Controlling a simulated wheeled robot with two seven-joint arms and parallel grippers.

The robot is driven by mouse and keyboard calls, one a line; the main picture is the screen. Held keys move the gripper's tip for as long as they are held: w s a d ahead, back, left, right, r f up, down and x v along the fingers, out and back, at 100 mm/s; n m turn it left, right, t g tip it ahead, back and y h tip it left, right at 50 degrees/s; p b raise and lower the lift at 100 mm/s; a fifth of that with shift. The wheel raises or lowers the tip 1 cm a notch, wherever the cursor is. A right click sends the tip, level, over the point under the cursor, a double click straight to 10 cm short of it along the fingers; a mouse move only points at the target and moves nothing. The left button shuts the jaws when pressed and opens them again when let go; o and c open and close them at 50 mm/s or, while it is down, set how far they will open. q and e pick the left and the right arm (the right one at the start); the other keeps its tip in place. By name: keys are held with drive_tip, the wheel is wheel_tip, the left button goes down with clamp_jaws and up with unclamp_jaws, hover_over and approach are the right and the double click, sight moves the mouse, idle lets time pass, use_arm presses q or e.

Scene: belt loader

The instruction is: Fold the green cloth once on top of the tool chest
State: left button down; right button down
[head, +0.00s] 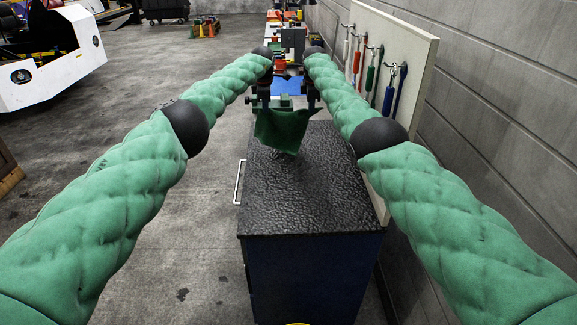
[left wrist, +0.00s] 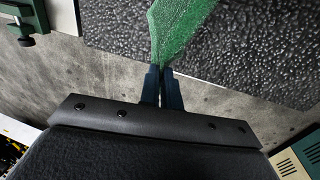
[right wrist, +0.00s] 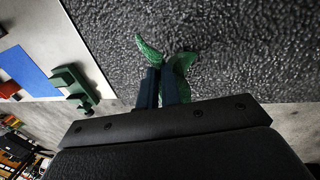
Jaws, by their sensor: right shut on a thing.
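The green cloth (head: 283,130) hangs from both grippers above the far end of the tool chest (head: 305,200), which has a black, rough top. Its lower edge droops to a point near the top; I cannot tell whether it touches. My left gripper (head: 263,103) is shut on one corner, and in the left wrist view the cloth (left wrist: 174,32) stretches away from the fingertips. My right gripper (head: 312,103) is shut on another part; in the right wrist view the cloth (right wrist: 179,66) shows on both sides of the fingertips. The grippers are a short way apart.
A pegboard panel (head: 419,62) with hanging tools stands along the wall at the right. A bench with a blue patch (head: 287,86) and several items lies beyond the chest. The chest's near top is bare. A silver handle (head: 240,182) is on its left side.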

use_arm(q)
drive_tip(key=b, duration=0.2)
drive_tip(key=shift+w+f+t+b, duration=0.3)
drive_tip(key=shift+w+f, duration=0.05)
drive_tip(key=shift+w, duration=0.05)
use_arm(e)
drive_tip(key=shift+w+f+t, duration=0.3)
drive_tip(key=shift+w+f, duration=0.05)
drive_tip(key=shift+f, duration=0.05)
use_arm(q)
drive_tip(key=shift+f, duration=0.1)
use_arm(e)
drive_tip(key=shift+f, duration=0.1)
